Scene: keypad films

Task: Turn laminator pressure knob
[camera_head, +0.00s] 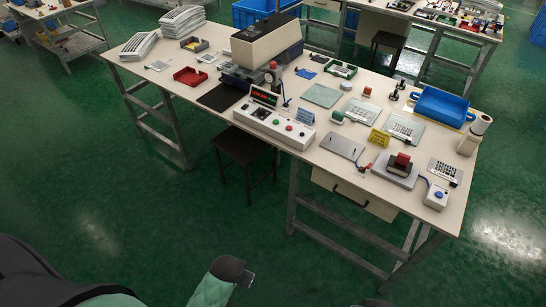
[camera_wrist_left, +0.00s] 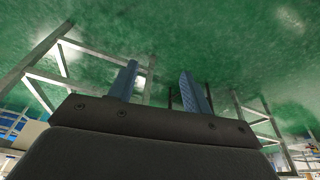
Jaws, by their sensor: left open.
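The laminator (camera_head: 268,40), a beige and black machine, stands at the back left of the long table (camera_head: 345,106). A small dark upright part with a reddish-grey round top (camera_head: 272,67) is at its front right; I cannot tell if this is the pressure knob. My left gripper (camera_wrist_left: 158,73) is open and empty in the left wrist view, with two blue fingers apart. It is away from the laminator, over the floor. My right gripper is not in view.
A dark stool (camera_head: 243,150) stands under the table's front edge. A red tray (camera_head: 190,76), a black mat (camera_head: 221,97), a blue bin (camera_head: 441,104) and several small fixtures crowd the tabletop. The green floor (camera_head: 130,220) before the table is clear.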

